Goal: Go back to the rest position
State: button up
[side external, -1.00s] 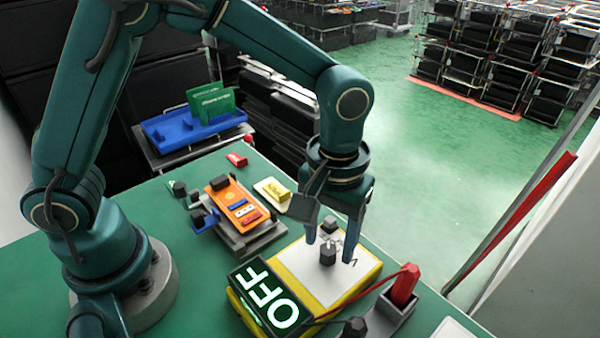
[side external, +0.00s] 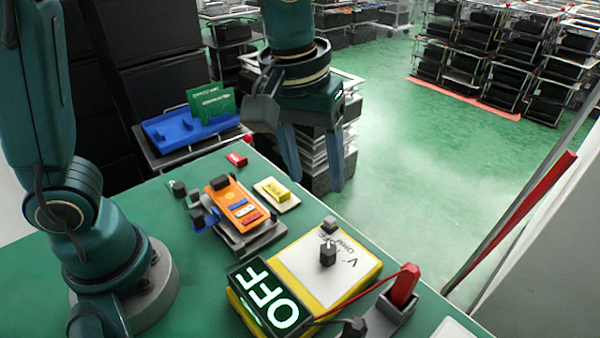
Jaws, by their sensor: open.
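My gripper (side external: 314,180) is up in the air above the far edge of the table, with its two blue-green fingers apart and nothing between them. It hangs clear of the yellow fixture (side external: 350,293) with the white top, which stands on the green table. A dark knob (side external: 328,254) stands upright on that white top, with a small dark block (side external: 329,225) behind it. A black display (side external: 268,297) at the fixture's left reads OFF in lit letters. The upper arm links run out of the picture at the top.
An orange fixture (side external: 237,203) on a grey base and a yellow block (side external: 277,190) on a pale plate stand to the left. A red block (side external: 236,159) lies behind them. A red probe (side external: 403,285) sits in a grey holder at the right. The green table (side external: 200,290) is bare at front left.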

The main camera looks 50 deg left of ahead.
jog(key=s+a+m+t, duration=0.3)
jog(key=s+a+m, duration=0.1)
jog(key=s+a, duration=0.4)
jog(key=shift+s+a+t+y, duration=0.25)
jog(key=shift+s+t+y, duration=0.05)
jog(key=shift+s, duration=0.75)
jog(key=shift+r, duration=0.1)
